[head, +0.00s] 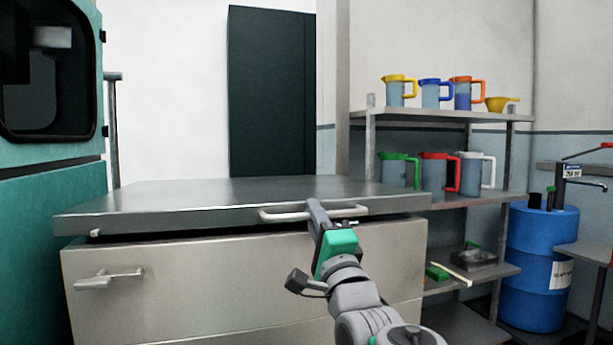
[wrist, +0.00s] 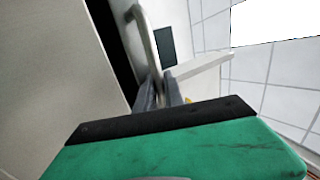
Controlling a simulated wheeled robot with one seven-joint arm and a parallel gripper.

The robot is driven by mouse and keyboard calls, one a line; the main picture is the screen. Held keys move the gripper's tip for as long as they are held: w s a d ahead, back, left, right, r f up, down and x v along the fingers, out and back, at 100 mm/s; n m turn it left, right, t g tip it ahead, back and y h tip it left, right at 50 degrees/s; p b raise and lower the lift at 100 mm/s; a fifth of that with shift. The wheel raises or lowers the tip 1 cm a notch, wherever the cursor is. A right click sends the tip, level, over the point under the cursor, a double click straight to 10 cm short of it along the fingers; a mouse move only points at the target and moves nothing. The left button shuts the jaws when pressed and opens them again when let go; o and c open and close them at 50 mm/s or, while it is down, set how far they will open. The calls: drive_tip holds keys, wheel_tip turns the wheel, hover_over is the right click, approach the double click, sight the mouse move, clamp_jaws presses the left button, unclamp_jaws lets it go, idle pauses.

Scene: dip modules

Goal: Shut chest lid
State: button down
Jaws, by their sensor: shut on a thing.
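The chest (head: 190,290) is a large metal box in front of me, with a grey steel lid (head: 250,191) on top. A narrow dark gap shows between the lid's front edge and the chest body, so the lid is slightly raised. A light metal handle (head: 285,214) runs along the lid's front edge; it also shows in the wrist view (wrist: 146,40). My gripper (head: 320,213) is at the right part of this handle, with its fingers shut on it. In the wrist view the fingertips (wrist: 160,92) meet the handle, partly hidden by the green gripper body.
A latch-like handle (head: 108,279) sticks out of the chest's front left. A shelf (head: 450,116) with several coloured jugs stands at the right, with a blue barrel (head: 540,265) beyond it. A teal machine (head: 50,190) stands close on the left.

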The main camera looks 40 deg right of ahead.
drive_tip(key=shift+f, duration=2.1)
drive_tip(key=shift+d, duration=0.1)
drive_tip(key=c, duration=1.8)
unclamp_jaws()
drive_tip(key=shift+o, duration=0.3)
drive_tip(key=shift+s+r, duration=0.1)
drive_tip(key=shift+r, duration=0.1)
